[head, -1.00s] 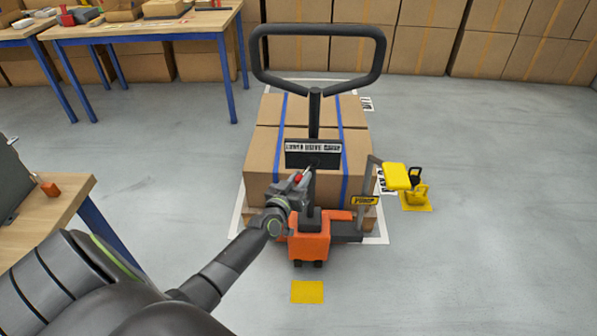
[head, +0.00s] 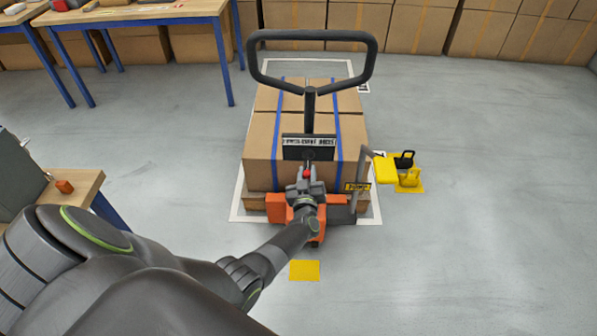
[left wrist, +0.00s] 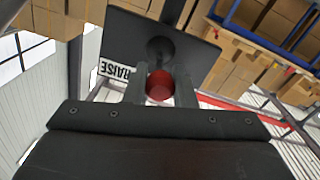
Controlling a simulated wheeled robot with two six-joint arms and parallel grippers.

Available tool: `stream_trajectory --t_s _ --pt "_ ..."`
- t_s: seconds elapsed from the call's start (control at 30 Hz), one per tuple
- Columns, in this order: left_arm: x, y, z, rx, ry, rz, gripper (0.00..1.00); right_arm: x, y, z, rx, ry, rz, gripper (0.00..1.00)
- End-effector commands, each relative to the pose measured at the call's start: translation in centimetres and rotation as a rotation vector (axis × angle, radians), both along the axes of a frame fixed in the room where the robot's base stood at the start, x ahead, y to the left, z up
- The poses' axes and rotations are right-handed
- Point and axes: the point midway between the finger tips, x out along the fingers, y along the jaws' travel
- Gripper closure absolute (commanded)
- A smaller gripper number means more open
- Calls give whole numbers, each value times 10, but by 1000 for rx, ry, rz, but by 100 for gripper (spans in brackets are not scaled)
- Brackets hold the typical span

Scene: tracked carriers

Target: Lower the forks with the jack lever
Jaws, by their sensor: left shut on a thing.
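The pallet jack has a dark looped handle (head: 311,36), a dark label plate (head: 307,146) and an orange body (head: 276,208). The lever's red knob (head: 306,172) is just below the plate in the head view. My left gripper (head: 306,181) is shut on the knob; in the left wrist view the red knob (left wrist: 159,86) sits between the two fingers. The word RAISE shows on the plate (left wrist: 190,37) there. The forks are hidden under the pallet (head: 256,202) and its strapped cartons (head: 262,141). My right gripper is out of view.
A yellow floor patch (head: 304,270) lies in front of the jack. Tables (head: 150,12) stand at left. The floor at right is clear.

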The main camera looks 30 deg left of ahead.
Motion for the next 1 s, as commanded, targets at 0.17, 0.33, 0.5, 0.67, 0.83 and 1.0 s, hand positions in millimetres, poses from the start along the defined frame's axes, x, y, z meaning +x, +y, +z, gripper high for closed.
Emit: stream_trajectory --t_s 0.17,0.33,0.5,0.67,0.83,1.0 --pt "5 -10 0 0 0 16 100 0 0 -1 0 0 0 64" --pt "6 -13 0 0 -1 21 100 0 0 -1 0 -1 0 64" --pt "6 -12 0 0 0 22 100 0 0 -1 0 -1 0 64" --pt "6 -12 0 0 -1 21 71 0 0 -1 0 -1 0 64" --pt "6 -12 0 0 -1 21 55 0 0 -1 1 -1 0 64" --pt "6 -12 0 0 -1 21 55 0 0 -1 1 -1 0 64"
